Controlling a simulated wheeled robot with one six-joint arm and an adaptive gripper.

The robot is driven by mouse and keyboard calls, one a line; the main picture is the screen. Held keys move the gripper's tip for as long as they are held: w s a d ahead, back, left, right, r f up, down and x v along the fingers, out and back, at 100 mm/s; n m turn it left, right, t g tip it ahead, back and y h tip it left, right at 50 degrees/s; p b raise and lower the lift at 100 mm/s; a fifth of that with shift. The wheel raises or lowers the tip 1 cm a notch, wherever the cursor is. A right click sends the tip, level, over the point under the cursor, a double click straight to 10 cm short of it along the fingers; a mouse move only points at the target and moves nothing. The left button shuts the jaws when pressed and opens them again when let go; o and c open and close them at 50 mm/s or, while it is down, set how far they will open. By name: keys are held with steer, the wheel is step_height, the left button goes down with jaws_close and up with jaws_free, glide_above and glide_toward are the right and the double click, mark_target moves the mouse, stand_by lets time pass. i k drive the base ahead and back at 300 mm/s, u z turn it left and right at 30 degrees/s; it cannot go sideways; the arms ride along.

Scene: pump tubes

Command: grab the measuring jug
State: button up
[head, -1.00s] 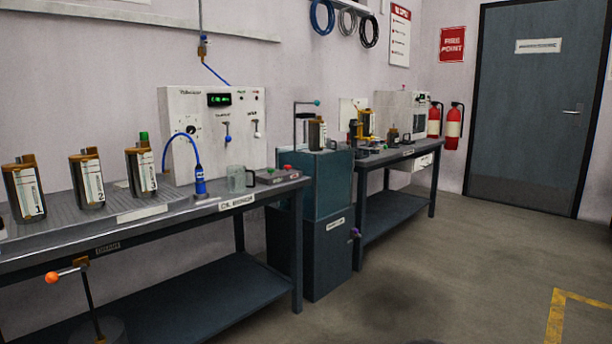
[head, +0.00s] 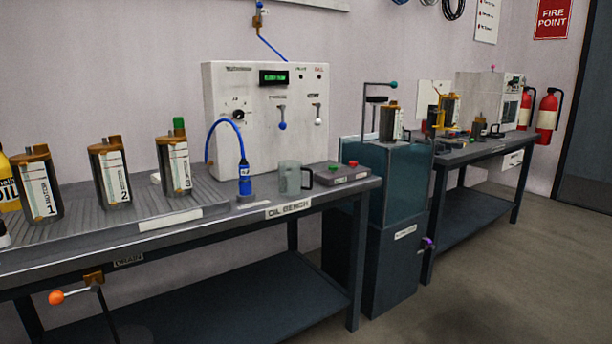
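The measuring jug (head: 289,178) is a small clear grey jug with a dark handle on its right side. It stands upright on the oil bench (head: 228,215), near the front edge, above the "OIL BENCH" label. A blue nozzle (head: 245,181) on a blue hose stands just left of it. A grey box with a green and a red button (head: 341,174) sits just right of it. My gripper is not in view.
Several numbered brown canisters (head: 113,175) stand on the ribbed tray at left. A white control panel (head: 265,115) rises behind the jug. A teal tank (head: 391,180) stands right of the bench. An orange-knobbed lever (head: 57,297) sticks out below the bench front. Open floor (head: 480,275) lies at right.

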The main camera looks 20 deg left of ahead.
mark_target(289, 172)
steer(key=u, duration=0.3)
steer(key=i, duration=0.75)
steer(key=u, duration=0.5)
